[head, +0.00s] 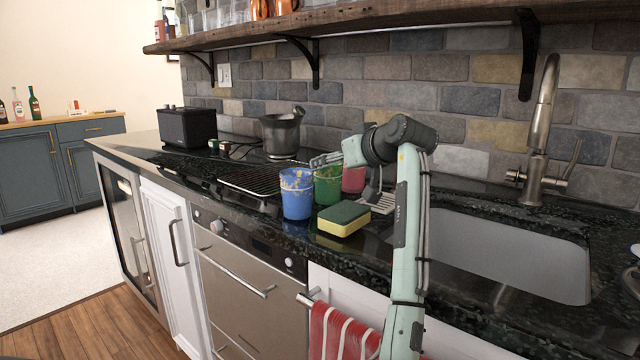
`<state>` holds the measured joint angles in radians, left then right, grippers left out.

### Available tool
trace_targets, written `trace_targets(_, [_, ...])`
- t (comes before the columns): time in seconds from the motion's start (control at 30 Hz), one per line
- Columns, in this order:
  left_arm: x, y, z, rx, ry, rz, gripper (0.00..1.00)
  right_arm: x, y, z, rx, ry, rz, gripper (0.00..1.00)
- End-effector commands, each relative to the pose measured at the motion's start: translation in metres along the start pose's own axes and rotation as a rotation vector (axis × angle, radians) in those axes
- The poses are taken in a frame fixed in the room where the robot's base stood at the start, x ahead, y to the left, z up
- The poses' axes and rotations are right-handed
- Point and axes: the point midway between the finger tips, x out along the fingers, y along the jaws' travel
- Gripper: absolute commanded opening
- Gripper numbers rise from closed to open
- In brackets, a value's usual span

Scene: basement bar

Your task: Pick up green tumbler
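The green tumbler (327,188) stands upright on the dark counter, between a blue speckled cup (297,196) and a red cup (353,180). The blue cup hides part of its left side. My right arm comes in from the lower right and bends over the counter. Its gripper (350,181) is open, with one finger over the rim area of the green tumbler and the other to the right of the red cup. I cannot tell whether a finger touches the tumbler. My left gripper is not in view.
A green and yellow sponge (343,219) lies in front of the tumbler. A dish rack (250,181) and grey pot (281,135) are to the left and behind. The sink (500,245) and faucet (540,130) are right. A wooden shelf (400,25) overhangs the counter.

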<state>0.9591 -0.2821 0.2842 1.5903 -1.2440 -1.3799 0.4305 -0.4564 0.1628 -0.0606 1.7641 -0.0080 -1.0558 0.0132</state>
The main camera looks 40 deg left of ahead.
Motion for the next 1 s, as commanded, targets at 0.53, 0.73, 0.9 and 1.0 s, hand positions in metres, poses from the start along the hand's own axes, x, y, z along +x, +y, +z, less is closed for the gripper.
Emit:
trace_targets(0.53, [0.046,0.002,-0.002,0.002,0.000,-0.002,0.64,0.025,0.004,0.029,-0.033,-0.039,0.015,0.40])
trace_targets(0.73, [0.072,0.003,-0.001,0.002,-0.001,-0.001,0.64,0.041,0.004,0.045,-0.052,-0.053,0.018,0.40])
trace_targets(0.9, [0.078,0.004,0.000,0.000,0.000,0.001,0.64,0.044,0.003,0.049,-0.056,-0.054,0.019,0.40])
trace_targets(1.0, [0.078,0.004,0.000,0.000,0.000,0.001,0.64,0.044,0.003,0.048,-0.055,-0.054,0.018,0.40])
